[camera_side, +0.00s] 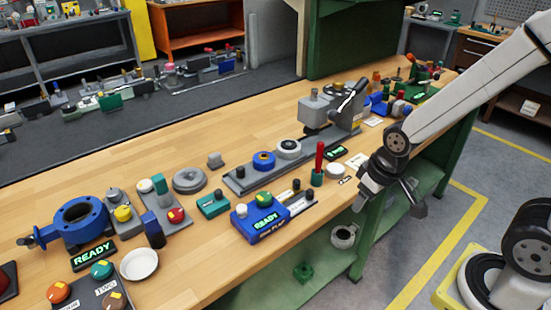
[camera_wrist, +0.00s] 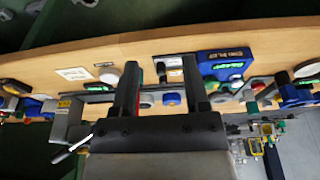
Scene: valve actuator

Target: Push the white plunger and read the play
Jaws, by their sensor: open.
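My gripper (camera_side: 388,205) hangs open and empty beside the front edge of the bench, at the right of the side view. In the wrist view its two dark fingers (camera_wrist: 162,75) stand apart with nothing held between them. A white round cap (camera_side: 336,171) sits nearer my gripper. I cannot tell which white part is the plunger.
A red upright handle (camera_side: 319,158) stands between the blue box and my gripper. A grey machine block (camera_side: 318,108) is at the rail's far end. A blue flanged valve body (camera_side: 80,220) and a white dish (camera_side: 139,264) are at left. The bench's back left is clear.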

